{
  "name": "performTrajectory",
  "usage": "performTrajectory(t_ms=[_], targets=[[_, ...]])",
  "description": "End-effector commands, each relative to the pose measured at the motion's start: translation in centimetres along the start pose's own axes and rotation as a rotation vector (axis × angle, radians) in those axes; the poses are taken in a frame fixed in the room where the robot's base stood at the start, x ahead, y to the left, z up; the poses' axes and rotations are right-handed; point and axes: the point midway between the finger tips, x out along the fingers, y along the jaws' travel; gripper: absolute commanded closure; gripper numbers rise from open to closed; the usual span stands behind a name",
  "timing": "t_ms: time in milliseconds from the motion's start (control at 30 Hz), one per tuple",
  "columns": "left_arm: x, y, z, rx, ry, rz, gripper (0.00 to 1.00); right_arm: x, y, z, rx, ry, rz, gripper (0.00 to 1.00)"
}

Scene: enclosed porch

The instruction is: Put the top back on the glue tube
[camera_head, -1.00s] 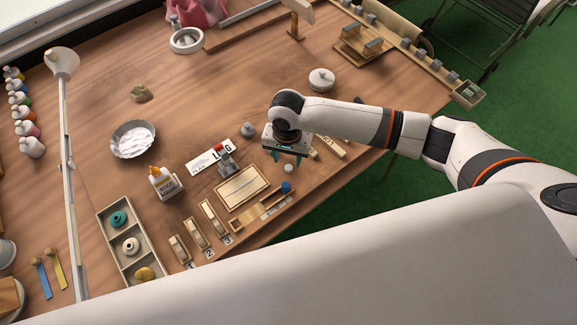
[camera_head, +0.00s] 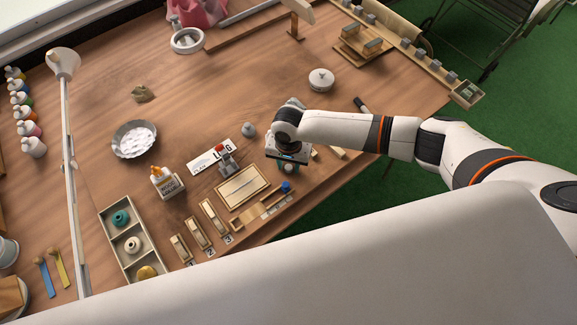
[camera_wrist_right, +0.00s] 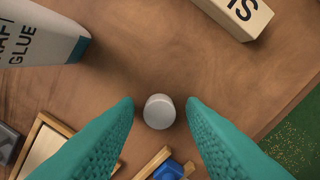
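A small light grey cap (camera_wrist_right: 159,111) stands on the wooden table between my right gripper's fingers in the right wrist view. The right gripper (camera_wrist_right: 160,105) is open, with its teal fingers on either side of the cap and nothing held. In the head view the right gripper (camera_head: 288,168) is over the table's front right part and hides the cap. The glue tube (camera_wrist_right: 45,38), white with dark lettering and a blue-grey end, lies at the upper left of the wrist view. Only part of it shows. My left gripper is not in view.
A lettered wooden block (camera_wrist_right: 236,10) lies at the upper right of the wrist view. A wooden tray with a blue knob (camera_head: 286,187) is just in front of the gripper. A glue bottle (camera_head: 163,181) and a sorting box (camera_head: 106,226) stand left.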

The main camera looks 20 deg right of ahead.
Motion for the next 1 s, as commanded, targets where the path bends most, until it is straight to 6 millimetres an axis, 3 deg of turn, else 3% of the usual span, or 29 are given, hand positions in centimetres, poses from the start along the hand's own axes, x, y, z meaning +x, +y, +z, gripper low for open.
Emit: performTrajectory(t_ms=[33, 200, 633, 1000], targets=[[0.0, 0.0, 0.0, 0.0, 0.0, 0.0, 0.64, 0.0, 0.0, 0.0, 0.0, 0.0, 0.0, 0.72], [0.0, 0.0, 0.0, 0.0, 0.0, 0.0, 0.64, 0.0, 0.0, 0.0, 0.0, 0.0, 0.0, 0.99], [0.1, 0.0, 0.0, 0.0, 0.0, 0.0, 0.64, -0.8, 0.0, 0.0, 0.001, 0.0, 0.001, 1.0], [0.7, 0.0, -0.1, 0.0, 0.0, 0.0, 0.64, -7.8, 0.0, 0.1, -0.001, -0.002, 0.003, 1.0]])
